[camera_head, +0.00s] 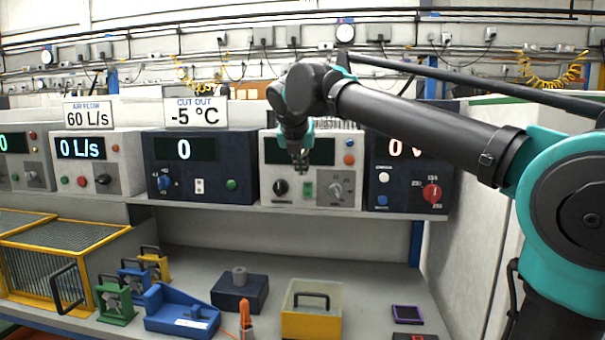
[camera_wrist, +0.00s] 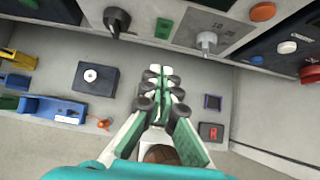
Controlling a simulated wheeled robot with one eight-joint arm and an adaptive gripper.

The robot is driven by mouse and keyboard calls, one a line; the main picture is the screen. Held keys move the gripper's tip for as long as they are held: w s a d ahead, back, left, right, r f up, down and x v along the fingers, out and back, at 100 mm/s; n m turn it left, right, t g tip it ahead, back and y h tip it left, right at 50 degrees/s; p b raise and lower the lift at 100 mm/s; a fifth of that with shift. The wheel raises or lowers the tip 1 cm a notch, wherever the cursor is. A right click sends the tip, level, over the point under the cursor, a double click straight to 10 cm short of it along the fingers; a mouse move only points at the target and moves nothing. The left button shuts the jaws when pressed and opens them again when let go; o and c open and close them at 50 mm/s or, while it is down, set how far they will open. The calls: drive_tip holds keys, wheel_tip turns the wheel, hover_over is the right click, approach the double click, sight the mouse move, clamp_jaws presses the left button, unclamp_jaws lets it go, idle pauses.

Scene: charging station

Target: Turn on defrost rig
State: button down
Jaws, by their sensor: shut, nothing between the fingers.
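A light grey instrument box (camera_head: 352,201) stands on the shelf with a dark, blank display (camera_head: 321,152). Its front has a black knob (camera_head: 280,187), a green rocker switch (camera_head: 308,190) and a metal knob (camera_head: 336,191). I cannot read which box is the defrost rig. My gripper (camera_head: 301,168) is shut and empty in front of this box, above the green switch in the head view, and hides part of the display. In the wrist view the gripper (camera_wrist: 165,78) points up toward the green switch (camera_wrist: 164,28), between the black knob (camera_wrist: 116,20) and metal knob (camera_wrist: 207,40).
A dark blue box (camera_head: 238,165) reading 0 stands left under a "CUT OUT -5 °C" sign (camera_head: 196,113). Another dark box (camera_head: 408,185) with a red knob stands right, partly behind my arm.

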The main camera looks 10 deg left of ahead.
sight(307, 192)
drive_tip(key=shift+s+f+g, duration=0.2)
drive_tip(key=shift+f+g, duration=0.1)
drive_tip(key=shift+f, duration=0.35)
drive_tip(key=x, duration=0.4)
drive_tip(key=w+x, duration=0.1)
drive_tip(key=x, duration=0.3)
drive_tip(key=r+x, duration=0.1)
drive_tip(key=x, duration=0.3)
drive_tip(key=shift+w+r, duration=0.1)
drive_tip(key=shift+w, duration=0.8)
